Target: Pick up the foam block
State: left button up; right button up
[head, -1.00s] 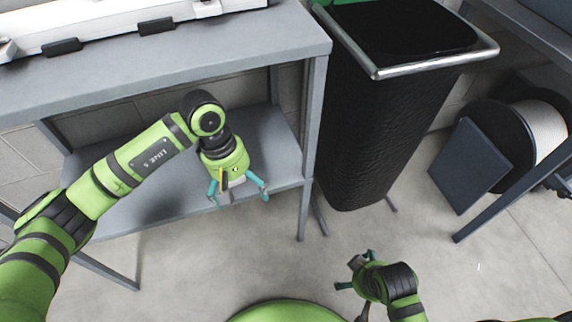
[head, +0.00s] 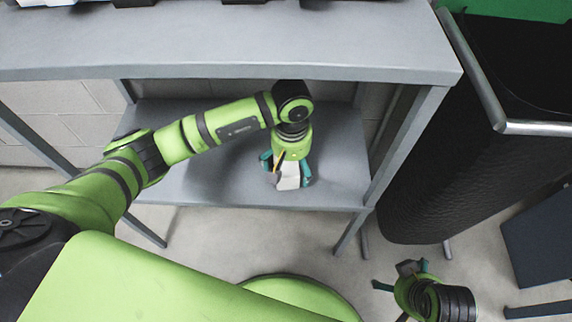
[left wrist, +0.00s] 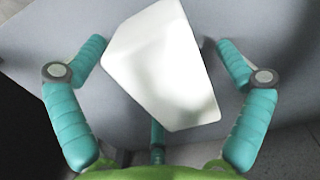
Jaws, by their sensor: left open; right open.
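A white foam block (left wrist: 165,65) lies between the spread teal fingers of my left gripper (left wrist: 160,48) in the left wrist view, tilted relative to them. It looks apart from the fingers, with a gap wider on the right. In the head view, the block (head: 288,177) shows as a small pale patch below the green wrist of my left gripper (head: 287,179), over the lower shelf. My left gripper is open around it. My right gripper (head: 401,273) is open and empty over the floor at the lower right.
The grey lower shelf (head: 215,185) sits beneath a grey bench top (head: 230,48), with a leg (head: 400,150) right of my left gripper. A black textured bin (head: 425,185) with a metal rim stands further right. Bare floor (head: 220,250) lies in front.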

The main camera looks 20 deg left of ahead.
pick_arm(q)
jog(key=shift+f, duration=0.2)
jog(key=c, duration=1)
